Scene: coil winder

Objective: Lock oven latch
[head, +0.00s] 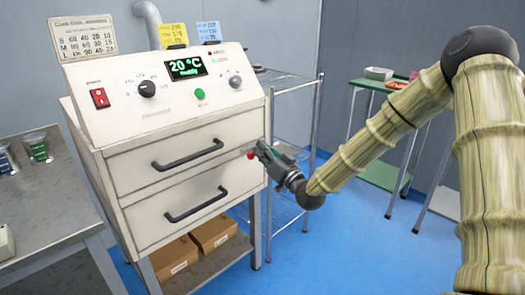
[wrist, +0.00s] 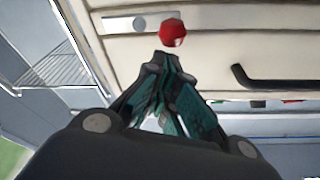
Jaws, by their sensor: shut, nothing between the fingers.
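The white oven (head: 120,115) stands at the left in the head view, with two drawer-like fronts and black bar handles. The latch's red knob (head: 250,155) shows at the right edge of the upper front. In the wrist view the red knob (wrist: 173,33) sits just beyond my fingertips, beside a light metal plate (wrist: 125,24) on the white front. My gripper (head: 262,147) is at the oven's right side, close to the knob. Its fingers (wrist: 165,62) are shut and empty. I cannot tell whether they touch the knob.
The upper handle (head: 188,154) and lower handle (head: 196,205) stick out from the oven front. A wire rack (head: 288,150) stands behind to the right. A grey bench (head: 45,200) is at the left. Cardboard boxes (head: 213,232) lie below. Blue floor (head: 330,245) is clear at the right.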

